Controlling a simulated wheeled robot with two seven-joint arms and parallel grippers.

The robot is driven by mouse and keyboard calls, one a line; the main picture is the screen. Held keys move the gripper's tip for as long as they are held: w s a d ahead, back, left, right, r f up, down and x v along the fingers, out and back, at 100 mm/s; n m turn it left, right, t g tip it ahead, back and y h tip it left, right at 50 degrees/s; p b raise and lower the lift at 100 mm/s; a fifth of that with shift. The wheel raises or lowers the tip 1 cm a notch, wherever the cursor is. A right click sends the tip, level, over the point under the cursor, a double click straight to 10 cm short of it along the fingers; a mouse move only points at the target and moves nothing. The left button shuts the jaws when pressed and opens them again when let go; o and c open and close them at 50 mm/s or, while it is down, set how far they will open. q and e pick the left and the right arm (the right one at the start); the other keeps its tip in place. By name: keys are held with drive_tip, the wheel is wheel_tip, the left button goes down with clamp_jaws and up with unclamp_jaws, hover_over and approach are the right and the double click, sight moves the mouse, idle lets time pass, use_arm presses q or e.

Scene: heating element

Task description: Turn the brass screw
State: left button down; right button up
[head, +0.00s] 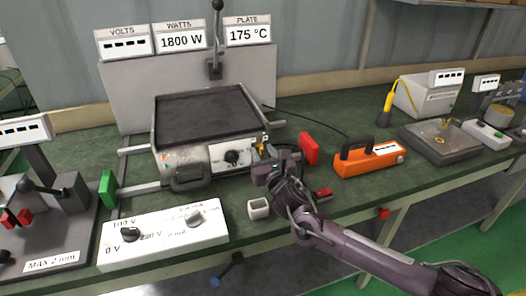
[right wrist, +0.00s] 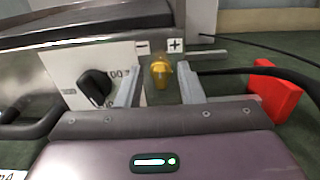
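The brass screw (right wrist: 160,73) sits at the right of the hot plate's front panel, by the minus and plus labels. In the head view only a small bit of it (head: 261,148) shows by my right gripper (head: 265,158). In the right wrist view the two fingers of my right gripper (right wrist: 160,88) stand on either side of the screw, with a small gap visible at each side. The gripper is open and not closed on it. How deep the screw sits between the fingers is hard to tell. My left gripper is not in view.
The hot plate (head: 205,112) has a black dial (right wrist: 95,86) left of the screw. A red block (head: 309,149) stands close right, with a black cable (head: 310,119) behind.

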drive_tip(key=shift+w+r, duration=0.1)
drive_tip(key=shift+w, duration=0.15)
drive_tip(key=c, duration=0.7)
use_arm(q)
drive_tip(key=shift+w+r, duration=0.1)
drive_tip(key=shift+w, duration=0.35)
use_arm(e)
drive_tip(key=shift+c, duration=0.2)
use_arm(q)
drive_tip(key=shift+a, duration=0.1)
use_arm(e)
drive_tip(key=m, duration=0.3)
drive_tip(key=shift+b, duration=0.35)
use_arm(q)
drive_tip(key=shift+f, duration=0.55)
use_arm(e)
drive_tip(key=shift+d+f+m, duration=0.1)
drive_tip(key=shift+f+m, duration=0.05)
drive_tip(key=shift+m, duration=2.35)
drive_tip(key=shift+d+f+m, duration=0.1)
drive_tip(key=shift+f+m, duration=0.1)
drive_tip(key=shift+m, duration=2.3)
drive_tip(key=shift+d+f+m, duration=0.1)
drive_tip(key=shift+f+m, duration=0.05)
drive_tip(key=shift+m, duration=2.35)
